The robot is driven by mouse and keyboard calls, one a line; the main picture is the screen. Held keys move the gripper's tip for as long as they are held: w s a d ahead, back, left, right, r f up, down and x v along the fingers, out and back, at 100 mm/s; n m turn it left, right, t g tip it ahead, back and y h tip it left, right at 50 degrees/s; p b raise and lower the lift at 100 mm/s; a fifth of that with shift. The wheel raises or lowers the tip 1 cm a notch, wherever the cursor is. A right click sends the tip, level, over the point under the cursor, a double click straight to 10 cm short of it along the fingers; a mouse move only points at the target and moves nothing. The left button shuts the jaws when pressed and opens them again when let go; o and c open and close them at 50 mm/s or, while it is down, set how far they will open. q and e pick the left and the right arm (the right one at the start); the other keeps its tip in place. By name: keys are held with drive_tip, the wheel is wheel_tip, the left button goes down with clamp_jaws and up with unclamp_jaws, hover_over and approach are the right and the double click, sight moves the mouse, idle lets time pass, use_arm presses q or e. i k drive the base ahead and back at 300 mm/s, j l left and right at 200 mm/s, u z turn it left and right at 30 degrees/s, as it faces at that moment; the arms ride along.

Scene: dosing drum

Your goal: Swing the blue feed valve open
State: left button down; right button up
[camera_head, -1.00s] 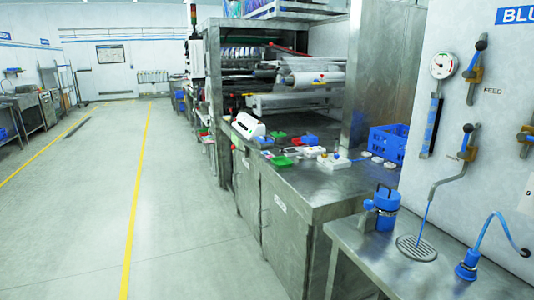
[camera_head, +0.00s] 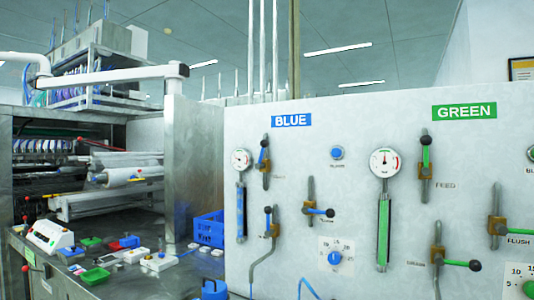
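The blue feed valve (camera_head: 265,163) is on the white wall panel, below the BLUE sign (camera_head: 291,120). It has a brass-coloured body on a short grey pipe, and its blue lever with a black knob stands roughly upright along the pipe. A small label beside it is too blurred to read clearly. To its left are a round gauge (camera_head: 241,159) and a blue-filled level tube (camera_head: 241,212). Neither of my grippers is in view.
Below the feed valve is another upright blue-lever valve (camera_head: 271,222) with a bent pipe. A third valve (camera_head: 312,209) has its lever pointing right. A blue dial (camera_head: 334,257) is lower. The GREEN section (camera_head: 464,112) is right. A workbench with a blue crate (camera_head: 209,229) is left.

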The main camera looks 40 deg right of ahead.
sight(265, 144)
drive_tip(key=i+j+z, duration=0.1)
drive_tip(key=z, duration=0.25)
drive_tip(key=i+j+z, duration=0.1)
drive_tip(key=z, duration=0.25)
drive_tip(key=i+j+z, duration=0.1)
drive_tip(key=z, duration=0.25)
drive_tip(key=i+j+z, duration=0.1)
drive_tip(key=j+z, duration=0.15)
drive_tip(key=j, duration=0.25)
drive_tip(key=i+j+z, duration=0.1)
drive_tip(key=j+z, duration=0.15)
drive_tip(key=j, duration=0.7)
drive_tip(key=i+j+z, duration=0.15)
drive_tip(key=j, duration=0.35)
